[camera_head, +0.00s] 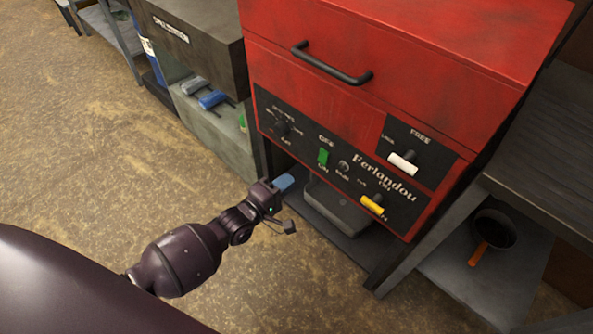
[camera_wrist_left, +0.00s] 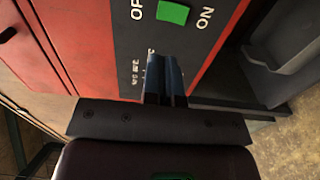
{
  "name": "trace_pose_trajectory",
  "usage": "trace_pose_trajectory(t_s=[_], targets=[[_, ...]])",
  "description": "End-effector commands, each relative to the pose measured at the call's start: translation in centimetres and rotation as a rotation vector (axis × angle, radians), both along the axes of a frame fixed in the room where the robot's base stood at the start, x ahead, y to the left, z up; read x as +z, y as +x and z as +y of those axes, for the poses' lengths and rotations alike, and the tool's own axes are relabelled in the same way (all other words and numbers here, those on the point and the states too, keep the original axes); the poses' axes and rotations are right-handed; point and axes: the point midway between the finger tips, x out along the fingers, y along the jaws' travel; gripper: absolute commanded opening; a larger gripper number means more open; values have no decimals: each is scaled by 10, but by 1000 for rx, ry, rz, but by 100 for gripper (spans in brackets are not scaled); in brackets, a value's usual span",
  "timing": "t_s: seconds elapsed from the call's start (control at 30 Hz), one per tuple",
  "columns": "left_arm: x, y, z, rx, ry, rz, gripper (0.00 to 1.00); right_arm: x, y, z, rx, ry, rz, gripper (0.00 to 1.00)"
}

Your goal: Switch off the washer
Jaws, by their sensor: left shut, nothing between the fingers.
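The washer (camera_head: 400,70) is a red machine with a black control panel. A green switch (camera_head: 323,156) sits on the panel, with OFF printed above it and ON below. The green switch also shows at the top of the left wrist view (camera_wrist_left: 172,12), between the OFF and ON labels. My left gripper (camera_head: 285,182) is shut and empty, with blue fingertips, below and left of the switch and apart from it. Its shut fingers also show in the left wrist view (camera_wrist_left: 164,72), in front of the panel. My right gripper is not in view.
The panel also has a dark knob (camera_head: 283,129), a white-handled lever (camera_head: 402,163) and a yellow-handled lever (camera_head: 372,205). A grey basin (camera_head: 337,205) is under the panel. A shelf at right holds a dark pan (camera_head: 494,230).

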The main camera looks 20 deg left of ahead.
Motion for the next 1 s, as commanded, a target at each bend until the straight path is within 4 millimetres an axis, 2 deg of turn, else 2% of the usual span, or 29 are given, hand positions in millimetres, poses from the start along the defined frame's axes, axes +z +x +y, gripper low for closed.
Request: trace_pose_trajectory(t_s=[0.23, 0.87, 1.0], targets=[[1, -20, 7, 0, 0, 0, 0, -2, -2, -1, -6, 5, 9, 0], [1, -23, 8, 0, 4, 1, 0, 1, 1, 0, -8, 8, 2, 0], [10, -36, 8, 8, 84, -5, 0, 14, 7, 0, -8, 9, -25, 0]])
